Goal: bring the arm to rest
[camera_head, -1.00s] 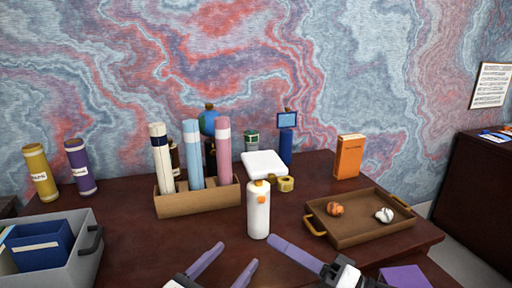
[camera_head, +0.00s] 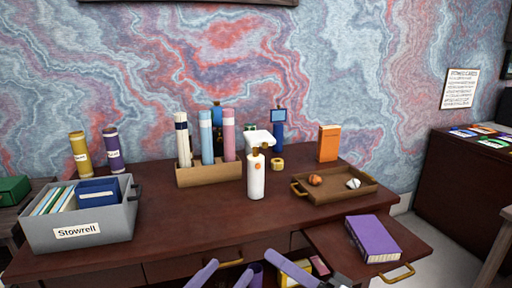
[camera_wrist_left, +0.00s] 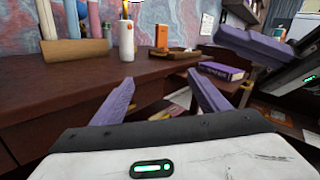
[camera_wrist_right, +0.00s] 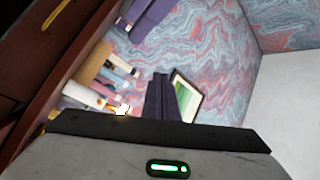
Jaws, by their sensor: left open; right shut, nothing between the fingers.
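My left gripper (camera_head: 224,273) is low at the front of the desk (camera_head: 150,235) in the head view. Its purple fingers are spread with nothing between them, as the left wrist view (camera_wrist_left: 163,95) also shows. My right gripper (camera_head: 290,268) is just to its right in the head view. Its purple fingers are together and empty, and they also show in the right wrist view (camera_wrist_right: 158,95). Both grippers are in front of the desk edge, apart from the desktop objects. Most of both arms is out of the head view.
A white bottle (camera_head: 256,178) stands mid-desk before a tube holder (camera_head: 208,175). A brown tray (camera_head: 335,190) is at right, a grey bin (camera_head: 110,225) at left.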

